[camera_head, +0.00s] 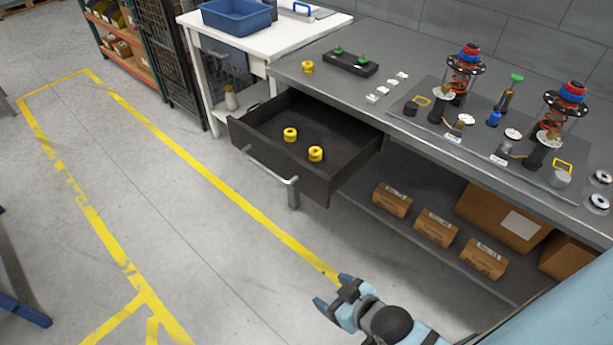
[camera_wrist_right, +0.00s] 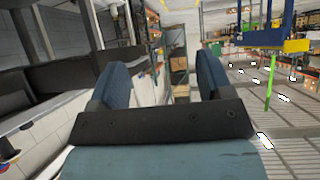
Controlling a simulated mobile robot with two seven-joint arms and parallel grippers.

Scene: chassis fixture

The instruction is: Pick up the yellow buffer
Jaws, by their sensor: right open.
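In the head view, two yellow buffers lie apart in the open dark drawer (camera_head: 260,128): one yellow buffer (camera_head: 290,134) at the left and another yellow buffer (camera_head: 316,154) nearer the front right. A third yellow buffer (camera_head: 307,67) sits on the grey workbench top (camera_head: 400,45), behind the drawer. My right gripper (camera_head: 332,293) is open and empty, low in front of the bench and well apart from the drawer. Its two blue fingers also show in the right wrist view (camera_wrist_right: 162,82), with nothing between them. My left gripper is out of view.
The drawer sticks out from the bench with a metal handle (camera_head: 268,166) at its front. Cardboard boxes (camera_head: 435,228) fill the lower shelf. The floor before the drawer is clear.

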